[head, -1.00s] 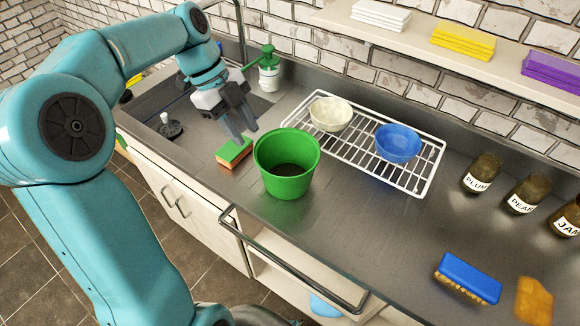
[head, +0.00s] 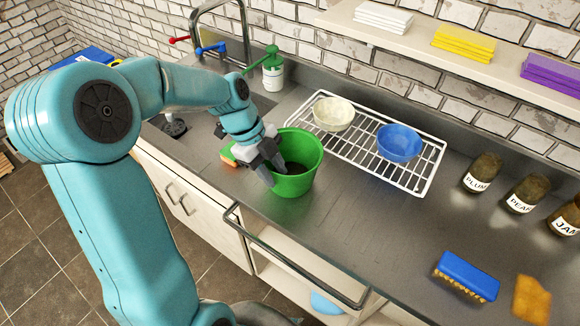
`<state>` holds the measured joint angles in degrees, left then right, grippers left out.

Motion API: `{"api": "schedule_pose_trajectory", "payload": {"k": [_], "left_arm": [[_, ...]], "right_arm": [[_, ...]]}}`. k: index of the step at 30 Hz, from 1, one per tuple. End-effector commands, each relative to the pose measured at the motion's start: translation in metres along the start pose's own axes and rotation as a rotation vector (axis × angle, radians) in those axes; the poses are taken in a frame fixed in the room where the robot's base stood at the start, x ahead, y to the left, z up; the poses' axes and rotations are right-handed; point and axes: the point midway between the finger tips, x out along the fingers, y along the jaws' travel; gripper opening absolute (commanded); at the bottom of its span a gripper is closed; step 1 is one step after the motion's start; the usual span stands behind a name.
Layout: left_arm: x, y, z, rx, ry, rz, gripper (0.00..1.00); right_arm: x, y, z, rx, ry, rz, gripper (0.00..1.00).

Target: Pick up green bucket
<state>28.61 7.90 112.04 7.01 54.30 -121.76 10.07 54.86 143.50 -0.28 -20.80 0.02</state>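The green bucket (head: 302,180) stands upright on the steel counter, left of centre, with its open top facing up and a dark inside. My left gripper (head: 274,174) is at the bucket's left rim and covers part of it. Its two fingers point down and look apart, one over the bucket's opening and one towards its outer left side. Whether they touch the wall is hard to tell. My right gripper is not in view.
A wire rack (head: 352,152) with a cream bowl (head: 333,113) and a blue bowl (head: 399,143) stands behind the bucket. A sponge (head: 228,157) lies left, partly hidden by the gripper. A rail (head: 290,262) runs along the front edge.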

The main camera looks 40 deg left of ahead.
Motion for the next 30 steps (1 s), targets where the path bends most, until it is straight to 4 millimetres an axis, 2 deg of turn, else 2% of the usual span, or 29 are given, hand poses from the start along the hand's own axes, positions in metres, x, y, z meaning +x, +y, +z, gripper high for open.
{"api": "schedule_pose_trajectory", "payload": {"k": [2,3,5,6,30], "left_arm": [[-0.0002,0.0,0.0,0.0,0.0,0.0,0.34],[-0.0002,0.0001,0.0,0.0,0.0,0.0,0.21],[-0.0003,0.0001,0.0001,0.0,0.0,0.0,0.01],[-0.0002,0.0001,0.0001,0.0,0.0,0.0,0.0],[0.0009,0.0013,0.0005,-0.001,0.001,0.004,0.0]], "right_arm": [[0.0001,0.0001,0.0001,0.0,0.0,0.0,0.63],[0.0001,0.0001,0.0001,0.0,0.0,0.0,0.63],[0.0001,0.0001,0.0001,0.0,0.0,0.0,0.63],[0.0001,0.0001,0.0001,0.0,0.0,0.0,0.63],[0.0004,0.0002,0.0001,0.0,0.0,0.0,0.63]]}}
